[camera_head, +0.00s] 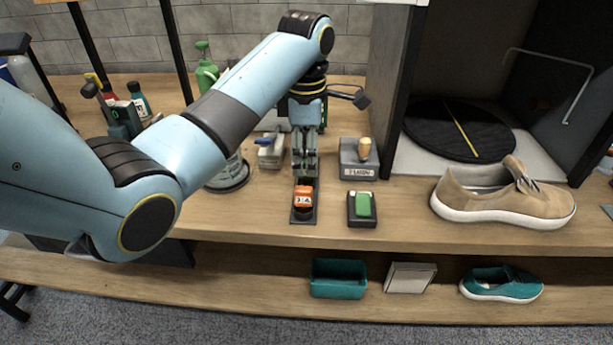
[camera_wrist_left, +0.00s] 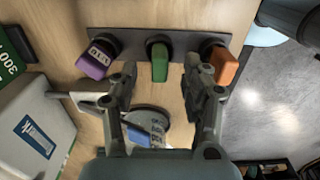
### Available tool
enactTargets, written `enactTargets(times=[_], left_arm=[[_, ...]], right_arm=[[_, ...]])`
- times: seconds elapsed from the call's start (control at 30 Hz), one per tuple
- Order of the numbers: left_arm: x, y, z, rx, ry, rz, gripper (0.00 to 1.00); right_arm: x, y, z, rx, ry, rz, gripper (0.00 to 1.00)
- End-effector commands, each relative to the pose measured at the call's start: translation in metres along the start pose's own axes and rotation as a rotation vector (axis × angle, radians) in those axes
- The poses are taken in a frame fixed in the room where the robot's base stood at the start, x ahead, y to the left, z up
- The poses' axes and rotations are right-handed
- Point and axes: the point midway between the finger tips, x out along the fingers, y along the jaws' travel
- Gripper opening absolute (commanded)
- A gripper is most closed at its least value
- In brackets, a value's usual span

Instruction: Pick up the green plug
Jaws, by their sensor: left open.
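The green plug (camera_wrist_left: 160,62) stands in the middle of a dark strip (camera_wrist_left: 133,40) in the left wrist view, between a purple plug (camera_wrist_left: 94,60) and an orange plug (camera_wrist_left: 225,66). My left gripper (camera_wrist_left: 160,76) is open and empty, with its fingers on either side of the green plug and apart from it. In the head view, my left gripper (camera_head: 305,174) is low over the strip (camera_head: 303,216). The orange plug (camera_head: 303,197) shows at the strip's near end; the green and purple plugs are hidden behind the gripper. My right gripper is not in view.
A green block on a dark holder (camera_head: 362,205) and a grey stand with a wooden-handled item (camera_head: 358,160) are right of the gripper. A tan sneaker (camera_head: 500,195) is farther right. A round-based jar (camera_head: 232,175) is close on the left.

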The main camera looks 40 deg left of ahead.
Motion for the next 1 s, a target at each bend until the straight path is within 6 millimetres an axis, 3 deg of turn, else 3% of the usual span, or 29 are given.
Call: enactTargets(times=[0.2, 0.47, 0.8, 1.0], left_arm=[[0.03, 0.0, 0.001, 0.001, 0.0, -0.002, 0.47], [0.033, 0.0, 0.001, 0.001, 0.0, 0.0, 0.47], [0.033, 0.0, 0.001, 0.001, 0.0, 0.0, 0.03], [0.033, 0.0, 0.001, 0.001, 0.0, -0.001, 0.0]], right_arm=[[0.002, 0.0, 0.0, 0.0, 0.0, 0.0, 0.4], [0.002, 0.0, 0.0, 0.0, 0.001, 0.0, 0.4], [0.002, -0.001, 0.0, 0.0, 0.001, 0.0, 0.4], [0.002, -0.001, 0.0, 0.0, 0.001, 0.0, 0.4]])
